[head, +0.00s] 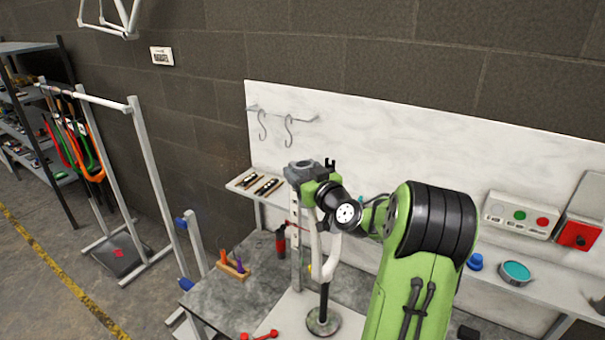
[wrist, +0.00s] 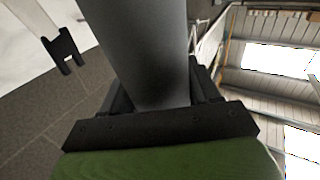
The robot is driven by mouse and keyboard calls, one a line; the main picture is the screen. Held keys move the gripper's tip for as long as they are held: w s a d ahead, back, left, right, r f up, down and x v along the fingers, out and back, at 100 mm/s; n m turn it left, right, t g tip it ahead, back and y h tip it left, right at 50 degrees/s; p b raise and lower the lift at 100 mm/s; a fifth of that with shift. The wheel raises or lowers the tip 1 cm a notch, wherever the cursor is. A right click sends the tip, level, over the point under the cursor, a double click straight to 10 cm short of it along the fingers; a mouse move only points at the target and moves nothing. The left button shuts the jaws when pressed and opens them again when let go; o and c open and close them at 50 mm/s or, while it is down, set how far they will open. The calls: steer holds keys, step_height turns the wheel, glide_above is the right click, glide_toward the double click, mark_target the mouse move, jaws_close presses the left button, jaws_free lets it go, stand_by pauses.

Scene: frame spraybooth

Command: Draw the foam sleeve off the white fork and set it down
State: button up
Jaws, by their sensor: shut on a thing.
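The grey foam sleeve (head: 299,175) is a tube with a dark opening at its top. My gripper (head: 305,181) is shut on it, and the sleeve also fills the space between the jaws in the wrist view (wrist: 155,50). The white fork (head: 316,258) stands upright, legs up, on a dark rod with a round base. A black slotted leg tip (head: 330,164) shows just right of the sleeve, and also in the wrist view (wrist: 64,50). My gripper and wrist hide the sleeve's lower end, so I cannot tell whether a fork leg is inside it.
The grey bench (head: 213,293) holds a block with coloured tools (head: 233,267) and red dumbbell-shaped pieces (head: 262,335). A small shelf with dark tools (head: 240,184) is behind my gripper. Two hooks (head: 289,130) hang on the white back panel. A teal-topped tin (head: 515,272) stands at right.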

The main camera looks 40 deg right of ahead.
steer(key=shift+w+r+p, duration=0.2)
steer(key=shift+r+p, duration=0.7)
steer(key=shift+r, duration=1)
steer(key=shift+r+p, duration=0.95)
steer(key=shift+r, duration=1.15)
step_height(320, 180, up, 4)
steer(key=shift+f+p, duration=0.1)
steer(key=shift+p, duration=0.75)
steer(key=shift+a, duration=0.1)
